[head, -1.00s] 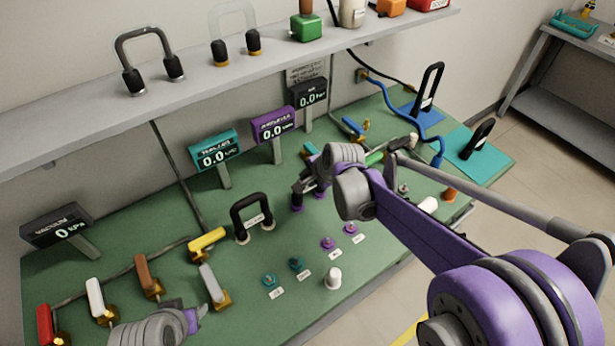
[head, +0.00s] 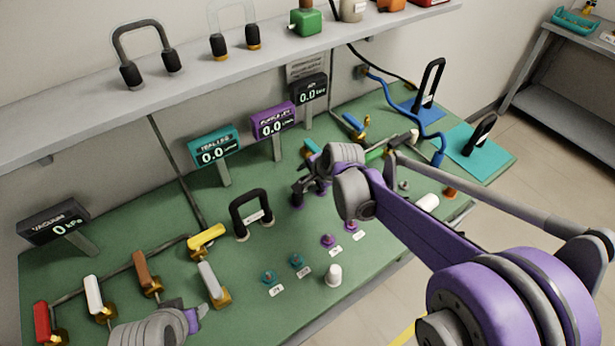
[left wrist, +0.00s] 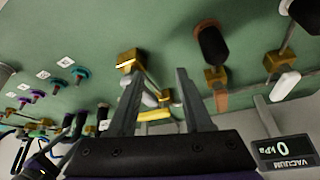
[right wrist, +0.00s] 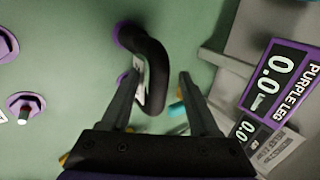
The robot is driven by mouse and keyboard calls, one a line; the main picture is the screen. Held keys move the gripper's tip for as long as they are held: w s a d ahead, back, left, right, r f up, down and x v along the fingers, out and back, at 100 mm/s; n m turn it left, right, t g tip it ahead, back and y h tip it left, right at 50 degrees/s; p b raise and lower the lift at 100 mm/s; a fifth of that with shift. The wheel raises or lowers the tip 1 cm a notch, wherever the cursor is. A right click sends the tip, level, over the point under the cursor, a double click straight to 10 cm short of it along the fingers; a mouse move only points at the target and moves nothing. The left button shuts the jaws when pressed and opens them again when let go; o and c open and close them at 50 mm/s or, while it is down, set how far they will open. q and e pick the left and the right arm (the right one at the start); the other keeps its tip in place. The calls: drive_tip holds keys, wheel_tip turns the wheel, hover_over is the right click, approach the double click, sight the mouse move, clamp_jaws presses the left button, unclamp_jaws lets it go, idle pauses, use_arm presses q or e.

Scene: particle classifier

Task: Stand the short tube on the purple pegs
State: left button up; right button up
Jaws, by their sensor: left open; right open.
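A black U-shaped tube with a white label (right wrist: 155,65), which looks like the short tube, shows in the right wrist view. Its near end meets a purple collar, and more purple shows by its other end. In the head view its dark legs (head: 297,196) stand at purple pegs, largely hidden by my right arm. My right gripper (right wrist: 158,88) is open, its fingers on either side of the tube, with no clear grip. Two bare purple pegs (head: 327,240) (head: 350,226) sit nearer the front. My left gripper (left wrist: 154,82) is open and empty above the valve handles.
Another black U-tube (head: 250,215) stands left of my right gripper. Two bare teal pegs (head: 269,278) and a white knob (head: 333,275) are in front. Coloured valve handles (head: 148,273) line the left. Display panels (head: 214,148) stand behind, below a shelf (head: 200,95).

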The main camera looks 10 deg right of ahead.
drive_tip(key=shift+s+r, duration=0.1)
use_arm(q)
drive_tip(key=shift+w+r+p, duration=0.15)
drive_tip(key=shift+r+p, duration=0.3)
drive_tip(key=shift+r, duration=0.05)
use_arm(e)
drive_tip(key=v, duration=1)
drive_tip(key=shift+r, duration=0.25)
drive_tip(key=shift+s, duration=0.1)
use_arm(q)
drive_tip(key=shift+w+r+p, duration=0.15)
drive_tip(key=shift+r+p, duration=0.35)
drive_tip(key=shift+r, duration=0.15)
drive_tip(key=shift+w+r+p, duration=0.15)
drive_tip(key=shift+r+p, duration=0.35)
drive_tip(key=shift+r, duration=0.1)
use_arm(e)
drive_tip(key=s+f+n+h, duration=0.1)
drive_tip(key=s+f+n, duration=0.1)
drive_tip(key=s+n, duration=0.5)
drive_tip(key=s+d+f+n+g+h, duration=0.1)
drive_tip(key=s+f+n, duration=0.2)
drive_tip(key=s+n, duration=0.4)
drive_tip(key=s, duration=0.7)
drive_tip(key=shift+s+d+f, duration=0.2)
drive_tip(key=shift+f, duration=0.15)
use_arm(q)
drive_tip(key=shift+d, duration=0.1)
use_arm(e)
drive_tip(key=shift+s, duration=0.1)
